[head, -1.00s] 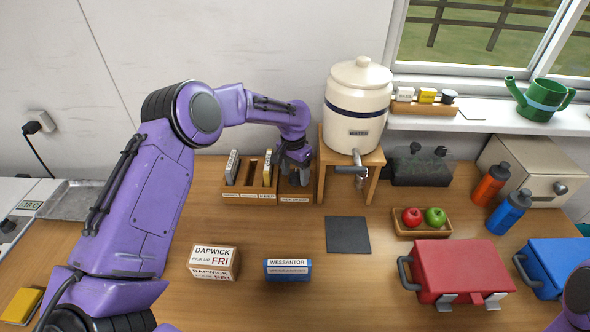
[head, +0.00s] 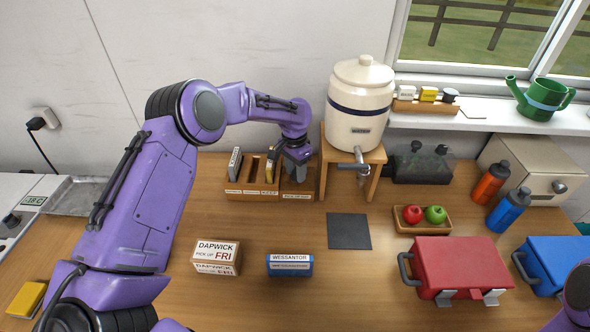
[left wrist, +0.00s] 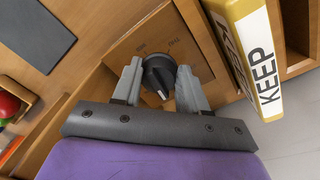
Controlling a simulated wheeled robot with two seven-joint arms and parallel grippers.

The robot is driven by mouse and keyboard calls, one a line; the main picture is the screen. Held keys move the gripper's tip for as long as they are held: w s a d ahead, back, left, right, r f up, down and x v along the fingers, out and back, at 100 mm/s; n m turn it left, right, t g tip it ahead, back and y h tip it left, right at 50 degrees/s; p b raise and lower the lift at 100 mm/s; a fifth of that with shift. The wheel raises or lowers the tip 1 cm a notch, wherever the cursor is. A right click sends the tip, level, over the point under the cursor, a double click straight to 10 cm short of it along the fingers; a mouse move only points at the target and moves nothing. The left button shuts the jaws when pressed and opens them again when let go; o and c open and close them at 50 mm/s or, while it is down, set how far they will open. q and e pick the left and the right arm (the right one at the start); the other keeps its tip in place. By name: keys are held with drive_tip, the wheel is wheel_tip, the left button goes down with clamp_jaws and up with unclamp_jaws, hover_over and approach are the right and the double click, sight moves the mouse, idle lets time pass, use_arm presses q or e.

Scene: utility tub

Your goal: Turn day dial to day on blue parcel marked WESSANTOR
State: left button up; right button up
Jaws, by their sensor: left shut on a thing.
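The blue parcel (head: 290,269) marked WESSANTOR lies on the table; its second line of print is too small to read. The day dial (left wrist: 158,72) is a dark round knob with a pale pointer line, on a wooden panel (left wrist: 140,40) with small day marks around it, only partly readable. In the left wrist view its pointer faces down toward my palm. My left gripper (left wrist: 160,90) has one finger on each side of the dial and is shut on it. In the head view my left gripper (head: 297,170) hides the dial at the rack's right end. My right gripper is not in view.
The wooden rack (head: 240,191) holds upright cards, including a yellow KEEP card (left wrist: 250,45) close beside my left fingers. The water crock's stand (head: 323,170) is just right of the gripper. A DAPWICK parcel (head: 217,257) and a dark mat (head: 348,231) lie in front.

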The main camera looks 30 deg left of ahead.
use_arm(q)
drive_tip(key=m, duration=0.3)
drive_tip(key=shift+w+m, duration=0.1)
drive_tip(key=shift+m, duration=0.2)
drive_tip(key=m, duration=0.3)
drive_tip(key=shift+f+m, duration=0.1)
drive_tip(key=shift+m, duration=0.2)
drive_tip(key=m, duration=0.3)
drive_tip(key=shift+w+f+m, duration=0.1)
drive_tip(key=shift+w+m, duration=0.05)
drive_tip(key=shift+m, duration=0.15)
drive_tip(key=m, duration=0.3)
drive_tip(key=shift+d+f+m+y+b, duration=0.1)
drive_tip(key=shift+m+y+b, duration=0.2)
drive_tip(key=m, duration=0.3)
drive_tip(key=shift+w+m, duration=0.1)
drive_tip(key=shift+m, duration=0.2)
drive_tip(key=m+b, duration=0.1)
drive_tip(key=m, duration=0.3)
drive_tip(key=shift+d+f+m, duration=0.1)
drive_tip(key=shift+d+m, duration=0.05)
drive_tip(key=shift+m, duration=0.15)
drive_tip(key=m, duration=0.3)
drive_tip(key=shift+w+m+y+b, duration=0.1)
drive_tip(key=shift+m+y+b, duration=0.3)
drive_tip(key=shift+m, duration=1.7)
